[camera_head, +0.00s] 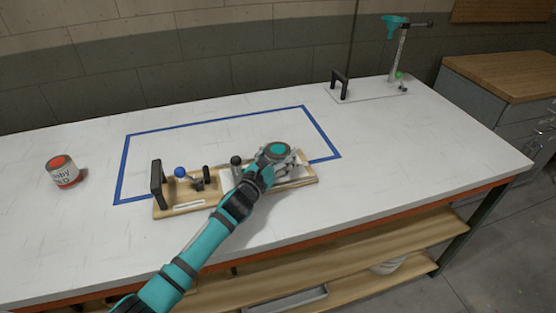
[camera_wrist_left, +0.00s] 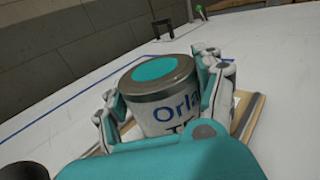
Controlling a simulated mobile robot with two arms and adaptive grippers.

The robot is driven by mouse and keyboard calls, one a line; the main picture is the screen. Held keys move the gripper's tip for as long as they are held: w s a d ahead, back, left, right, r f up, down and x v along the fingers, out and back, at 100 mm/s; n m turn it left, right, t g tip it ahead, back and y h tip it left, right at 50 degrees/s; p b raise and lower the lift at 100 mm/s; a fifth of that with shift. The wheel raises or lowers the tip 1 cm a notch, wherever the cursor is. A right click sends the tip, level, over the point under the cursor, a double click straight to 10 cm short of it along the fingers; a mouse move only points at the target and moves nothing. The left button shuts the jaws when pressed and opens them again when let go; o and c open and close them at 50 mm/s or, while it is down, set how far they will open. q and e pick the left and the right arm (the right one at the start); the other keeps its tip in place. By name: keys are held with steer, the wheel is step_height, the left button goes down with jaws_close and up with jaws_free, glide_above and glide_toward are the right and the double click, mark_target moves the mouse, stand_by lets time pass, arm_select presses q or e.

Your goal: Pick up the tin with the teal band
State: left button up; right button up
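The tin with teal (camera_head: 277,150) is a grey metal can with a teal disc on its lid, over the right part of the wooden rack (camera_head: 180,209). In the left wrist view the tin (camera_wrist_left: 165,95) shows a white label with blue letters, partly reading "Orla". My left gripper (camera_head: 276,165) has its fingers on both sides of the tin, with the pads seeming to touch its wall. The tin's base is hidden, so I cannot tell whether it rests on the rack. My right gripper is in neither view.
A red-lidded tin (camera_head: 62,170) stands at the far left of the white table (camera_head: 400,150). The rack has a black handle (camera_head: 158,185) and a blue knob (camera_head: 180,172). A teal-topped stand (camera_head: 397,50) is at the back right.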

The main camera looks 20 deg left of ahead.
arm_select(q)
steer(key=c, duration=0.6)
steer(key=shift+r, duration=0.1)
